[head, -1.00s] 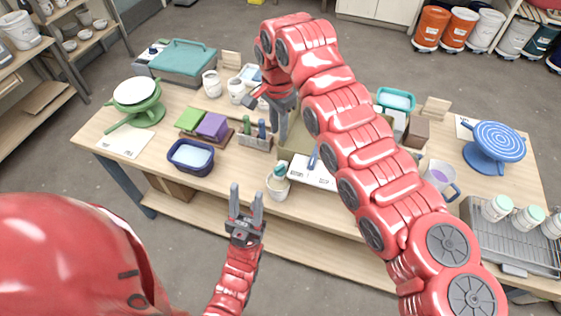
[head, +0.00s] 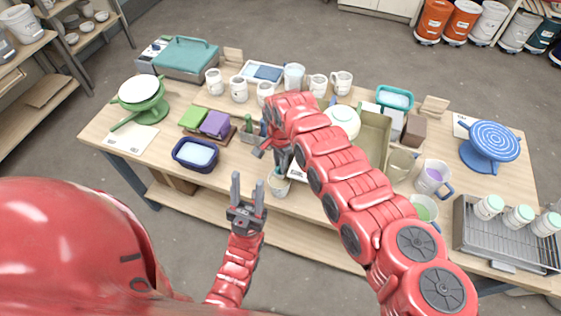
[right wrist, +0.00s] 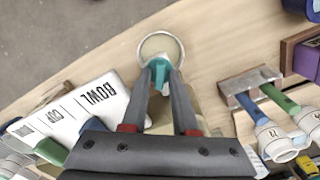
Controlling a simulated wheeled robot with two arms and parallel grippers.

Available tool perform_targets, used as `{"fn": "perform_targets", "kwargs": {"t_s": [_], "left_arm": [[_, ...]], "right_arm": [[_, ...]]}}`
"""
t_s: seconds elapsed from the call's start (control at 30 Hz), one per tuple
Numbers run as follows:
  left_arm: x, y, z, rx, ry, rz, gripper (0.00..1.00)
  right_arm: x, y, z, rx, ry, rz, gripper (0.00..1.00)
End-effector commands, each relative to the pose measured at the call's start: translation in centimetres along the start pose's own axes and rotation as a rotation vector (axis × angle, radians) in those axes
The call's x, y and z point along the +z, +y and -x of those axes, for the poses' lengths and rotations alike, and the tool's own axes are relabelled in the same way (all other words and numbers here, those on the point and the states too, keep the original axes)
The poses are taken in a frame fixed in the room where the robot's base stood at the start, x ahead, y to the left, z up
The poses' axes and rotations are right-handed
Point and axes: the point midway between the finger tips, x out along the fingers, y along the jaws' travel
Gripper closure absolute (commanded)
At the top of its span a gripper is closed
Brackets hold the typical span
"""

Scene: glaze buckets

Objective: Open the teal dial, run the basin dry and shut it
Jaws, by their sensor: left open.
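The teal dial (right wrist: 160,72) shows in the right wrist view between my right fingertips (right wrist: 163,78). A pale round cup (right wrist: 161,46) lies just beyond it, and the cup also stands near the table's front edge in the head view (head: 279,187). The tan basin (head: 376,135) stands behind my right arm, which hides much of it. I cannot see its liquid level. My right gripper (head: 282,166) is lowered over the cup and dial, and whether its fingers press the dial is unclear. My left gripper (head: 248,200) is open and empty before the table's front edge.
A lettered white board (right wrist: 85,105) lies beside the cup. A small wooden holder (right wrist: 255,88) with blue- and green-handled tools stands on the other side. A navy tub (head: 196,154) sits further left. Mugs and a wire rack (head: 490,235) are on the right.

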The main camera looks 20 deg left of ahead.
Motion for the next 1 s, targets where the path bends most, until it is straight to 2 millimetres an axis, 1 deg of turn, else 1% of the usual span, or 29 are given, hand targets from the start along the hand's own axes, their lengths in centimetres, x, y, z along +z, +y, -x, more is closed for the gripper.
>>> {"fn": "perform_targets", "kwargs": {"t_s": [0.17, 0.2, 0.33, 0.37, 0.67, 0.8, 0.9, 1.0], "left_arm": [[0.0, 0.0, 0.0, 0.000, 0.000, 0.000, 0.55], [0.0, 0.0, 0.0, 0.000, 0.000, 0.000, 0.55], [0.0, 0.0, 0.0, 0.000, 0.000, 0.000, 0.55], [0.0, 0.0, 0.0, 0.000, 0.000, 0.000, 0.55], [0.1, 0.0, 0.3, 0.000, 0.000, 0.000, 0.55], [0.3, 0.1, 1.9, 0.000, 0.000, 0.000, 0.55], [0.5, 0.1, 2.8, 0.000, 0.000, 0.000, 0.55], [0.5, 0.1, 3.1, 0.000, 0.000, 0.000, 0.55]], "right_arm": [[0.0, 0.0, 0.0, 0.000, 0.000, 0.000, 0.72], [0.0, 0.0, 0.0, 0.001, 0.000, 0.000, 0.74], [0.0, 0.0, 0.0, 0.001, 0.000, 0.000, 0.98], [0.0, 0.0, 0.0, 0.001, 0.000, 0.000, 1.00], [-0.1, 0.0, -0.1, 0.001, 0.000, 0.016, 1.00], [-0.1, 0.1, -0.6, 0.002, 0.000, 0.149, 1.00], [-0.1, 0.0, -0.5, -0.001, 0.001, 0.249, 1.00], [0.0, 0.0, -0.2, 0.000, 0.001, 0.307, 1.00]]}}
